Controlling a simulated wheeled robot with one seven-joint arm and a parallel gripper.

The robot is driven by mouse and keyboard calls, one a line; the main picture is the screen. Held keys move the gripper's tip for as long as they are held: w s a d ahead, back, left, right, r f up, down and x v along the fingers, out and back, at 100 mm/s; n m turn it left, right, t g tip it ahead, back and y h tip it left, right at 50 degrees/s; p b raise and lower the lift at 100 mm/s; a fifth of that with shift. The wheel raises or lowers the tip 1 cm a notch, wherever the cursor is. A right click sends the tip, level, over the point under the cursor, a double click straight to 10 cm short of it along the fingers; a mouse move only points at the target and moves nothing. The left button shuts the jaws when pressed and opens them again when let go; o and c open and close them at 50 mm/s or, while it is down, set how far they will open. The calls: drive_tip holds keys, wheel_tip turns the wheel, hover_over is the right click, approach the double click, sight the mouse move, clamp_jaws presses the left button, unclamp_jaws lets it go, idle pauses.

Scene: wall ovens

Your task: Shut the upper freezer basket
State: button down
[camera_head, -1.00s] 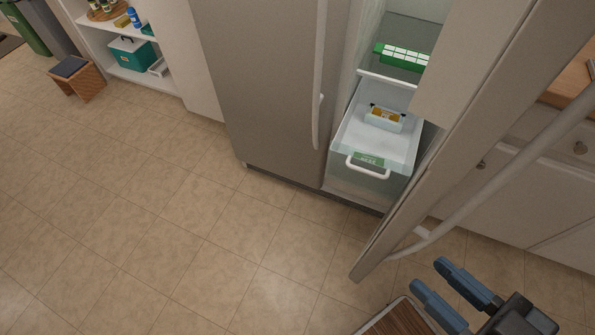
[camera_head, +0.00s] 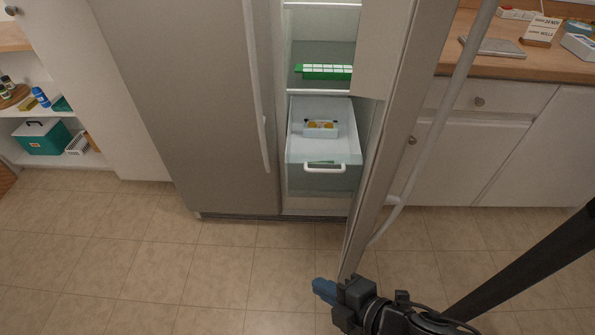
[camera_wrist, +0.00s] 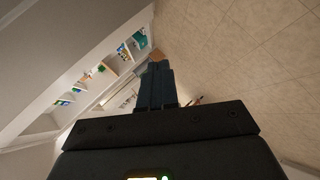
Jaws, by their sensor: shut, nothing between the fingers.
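The freezer basket (camera_head: 322,178) is a clear drawer with a white handle, pulled out from the freezer compartment in the head view. A small container with yellow-orange contents (camera_head: 321,128) sits inside it. The freezer door (camera_head: 385,130) stands open at the right of the basket. My gripper (camera_head: 324,290) is shut and empty, low in front of the door's lower edge and apart from the basket. In the wrist view my blue fingers (camera_wrist: 156,88) are together, and the basket cannot be made out.
A green and white ice tray (camera_head: 325,72) lies on the shelf above the basket. The other fridge door (camera_head: 185,100) is closed on the left. A counter (camera_head: 470,60) with cabinets is at the right. The tiled floor (camera_head: 130,240) is clear at the front left.

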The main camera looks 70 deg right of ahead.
drive_tip(key=w+d+f+n+g+h+b, duration=0.1)
drive_tip(key=w+d+f+n+h+b, duration=0.15)
drive_tip(key=w+d+f, duration=0.35)
drive_tip(key=n+g+h+b, duration=0.3)
drive_tip(key=n+h+b, duration=0.1)
drive_tip(key=n+h, duration=0.65)
approach(303, 158)
drive_tip(key=shift+m, duration=0.4)
drive_tip(key=x, duration=0.7)
drive_tip(key=shift+r, duration=0.1)
drive_tip(key=b+x, duration=1.7)
drive_tip(key=x, duration=1.1)
drive_tip(key=shift+d, duration=0.35)
drive_tip(key=shift+r, duration=0.25)
